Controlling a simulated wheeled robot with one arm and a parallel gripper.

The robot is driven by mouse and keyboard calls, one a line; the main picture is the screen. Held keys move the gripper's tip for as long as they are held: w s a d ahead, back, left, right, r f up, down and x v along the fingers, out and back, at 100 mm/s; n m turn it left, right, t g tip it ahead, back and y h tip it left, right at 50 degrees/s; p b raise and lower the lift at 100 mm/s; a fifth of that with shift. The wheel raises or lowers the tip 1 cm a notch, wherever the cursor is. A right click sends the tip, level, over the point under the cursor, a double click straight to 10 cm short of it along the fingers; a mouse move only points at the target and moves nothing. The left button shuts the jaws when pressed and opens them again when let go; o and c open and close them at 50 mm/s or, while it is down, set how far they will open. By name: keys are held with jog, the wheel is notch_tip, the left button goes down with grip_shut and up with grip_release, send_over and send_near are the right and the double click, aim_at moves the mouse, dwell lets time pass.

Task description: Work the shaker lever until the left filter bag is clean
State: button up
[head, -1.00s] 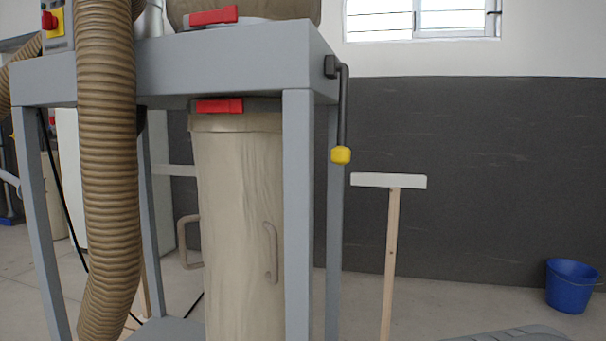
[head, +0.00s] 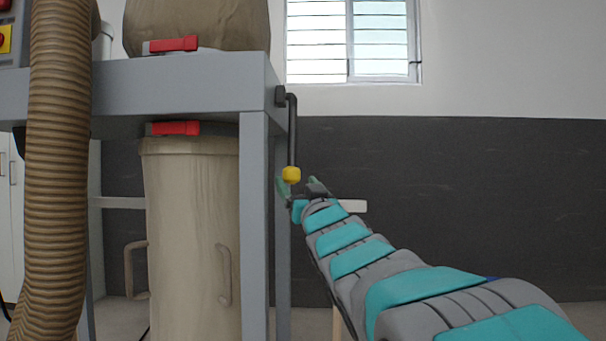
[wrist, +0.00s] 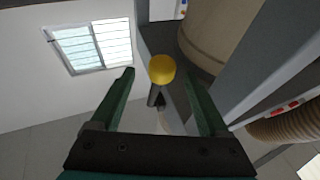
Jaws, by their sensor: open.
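The shaker lever (head: 291,130) is a dark cranked bar on the right end of the grey frame, hanging down with a yellow knob (head: 291,174) at its lower end. In the wrist view the yellow knob (wrist: 162,69) sits between the two green fingers, near their tips. My gripper (head: 298,186) is open around or just below the knob; contact cannot be told. A beige filter bag (head: 200,25) bulges above the frame's top, its upper part cut off. Which filter bag is the left one cannot be told. My gripper also shows in the wrist view (wrist: 160,78).
A beige collection bag (head: 190,230) with side handles hangs below the grey frame (head: 180,85), held by red clamps (head: 175,128). A ribbed hose (head: 58,170) runs down at left. A pale T-shaped tool (head: 352,206) stands behind my arm. The right side is free.

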aim_at(288, 168)
jog(key=shift+a+r, duration=0.15)
jog(key=shift+r, duration=0.1)
jog(key=shift+w+a+r, duration=0.1)
jog(key=shift+w+r, duration=0.15)
jog(key=shift+x, duration=3.45)
jog(key=shift+c, duration=0.4)
grip_shut()
